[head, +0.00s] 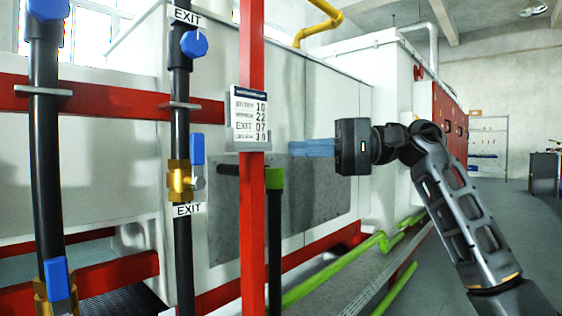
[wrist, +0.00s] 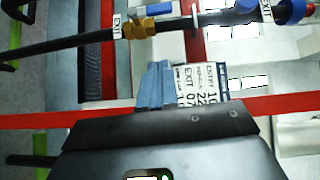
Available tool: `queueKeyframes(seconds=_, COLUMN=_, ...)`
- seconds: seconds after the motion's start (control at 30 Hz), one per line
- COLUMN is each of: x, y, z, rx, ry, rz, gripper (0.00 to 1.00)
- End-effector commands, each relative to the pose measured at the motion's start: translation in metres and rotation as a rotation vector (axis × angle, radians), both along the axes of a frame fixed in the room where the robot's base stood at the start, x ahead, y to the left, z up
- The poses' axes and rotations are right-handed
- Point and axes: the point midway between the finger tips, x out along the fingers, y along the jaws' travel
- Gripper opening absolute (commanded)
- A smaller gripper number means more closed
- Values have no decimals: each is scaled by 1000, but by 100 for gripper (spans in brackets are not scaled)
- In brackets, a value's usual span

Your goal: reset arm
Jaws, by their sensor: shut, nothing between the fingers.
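My arm (head: 452,200) reaches in from the right in the head view, bent at the elbow. My gripper (head: 292,148) points left, its blue fingers together and empty. The fingertips are near a white sign (head: 248,118) with numbers and "EXIT", mounted on a red post (head: 252,220). In the head view a small gap shows between fingertips and sign. In the wrist view the blue fingers (wrist: 155,86) appear beside the sign (wrist: 198,86); whether they touch cannot be told there.
Black vertical pipes with brass valves (head: 180,182) and blue handles (head: 197,149) stand left of the post. A dark pipe with a green collar (head: 274,178) is just below the fingers. Green pipes (head: 335,268) run low along the white machine. Open floor (head: 520,225) lies at the right.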

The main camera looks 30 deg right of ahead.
Motion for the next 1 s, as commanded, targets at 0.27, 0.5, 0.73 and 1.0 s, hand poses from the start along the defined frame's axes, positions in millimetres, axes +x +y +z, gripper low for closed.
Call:
queueKeyframes(seconds=0.27, x=-1, y=4, z=-4, rx=31, ry=18, rz=10, gripper=0)
queueKeyframes(seconds=0.5, x=-18, y=36, z=-40, rx=367, ry=212, rz=127, gripper=0)
queueKeyframes(seconds=0.73, x=-48, y=65, z=-81, rx=793, ry=509, rz=298, gripper=0)
queueKeyframes(seconds=1.0, x=-88, y=83, z=-134, rx=1255, ry=892, rz=514, gripper=0)
